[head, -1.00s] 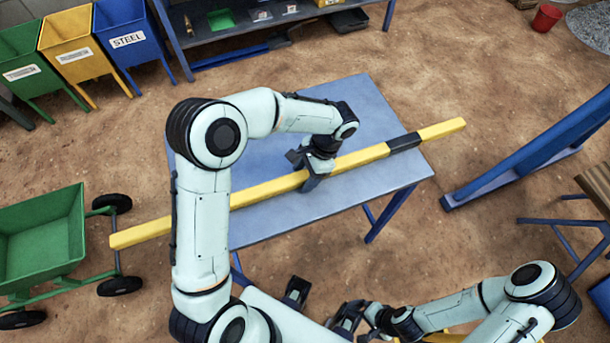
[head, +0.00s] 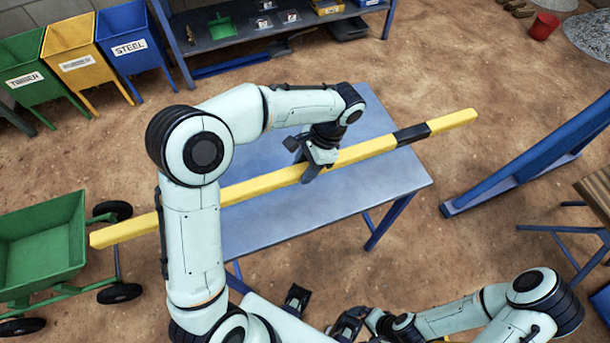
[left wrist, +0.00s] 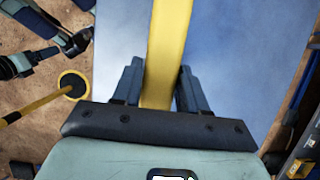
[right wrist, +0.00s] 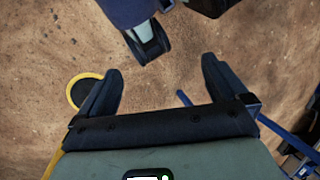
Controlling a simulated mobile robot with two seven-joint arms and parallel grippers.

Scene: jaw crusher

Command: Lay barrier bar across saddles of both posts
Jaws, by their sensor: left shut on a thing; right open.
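The barrier bar (head: 262,184) is long and yellow with a black band (head: 411,134) near its right end. My left gripper (head: 318,168) is shut on it near the middle and holds it over the blue table (head: 290,215). The bar (left wrist: 168,45) runs between its fingers (left wrist: 153,92) in the left wrist view. My right gripper (right wrist: 160,85) is open and empty above bare ground. A yellow pole (left wrist: 40,103) with a round, yellow-rimmed dark disc shows in the left wrist view; a similar disc (right wrist: 83,92) shows in the right wrist view. I cannot make out any saddles.
A green cart (head: 42,240) stands at the left, near the bar's left end. Bins (head: 125,48) and a shelf (head: 270,35) line the back. Open dirt lies between.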

